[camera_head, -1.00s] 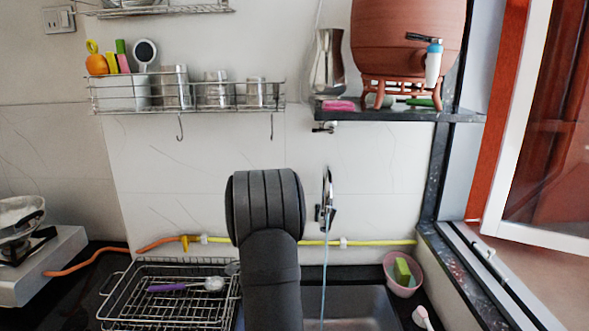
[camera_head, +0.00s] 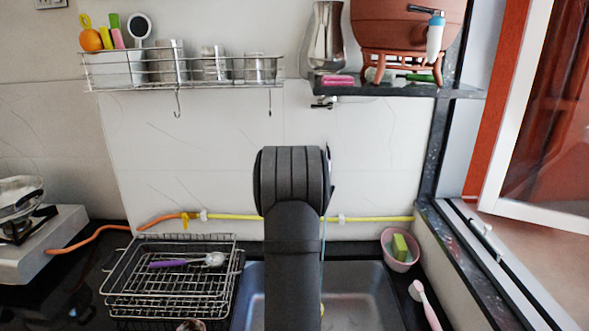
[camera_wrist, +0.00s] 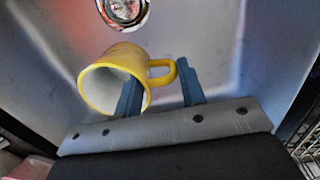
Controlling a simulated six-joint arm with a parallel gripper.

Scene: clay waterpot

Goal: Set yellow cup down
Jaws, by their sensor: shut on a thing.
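The yellow cup (camera_wrist: 122,66) has a pale inside and shows in the wrist view, tilted with its mouth towards the lower left. My gripper (camera_wrist: 160,88) is shut on the cup at its handle side, with one finger across the cup's rim and the other beside the handle. The grey metal sink (camera_wrist: 220,40) lies behind the cup, with its round drain (camera_wrist: 122,10) at the top. I cannot tell whether the cup touches the sink floor. In the head view the sink (camera_head: 365,285) is partly behind my arm, which hides my gripper and most of the cup.
A wire dish rack (camera_head: 165,300) with a purple-handled brush (camera_head: 185,261) stands left of the sink. A pink bowl (camera_head: 399,262) with a green-yellow sponge and a pink brush (camera_head: 425,300) are to the right. A yellow hose (camera_head: 370,219) runs along the wall behind.

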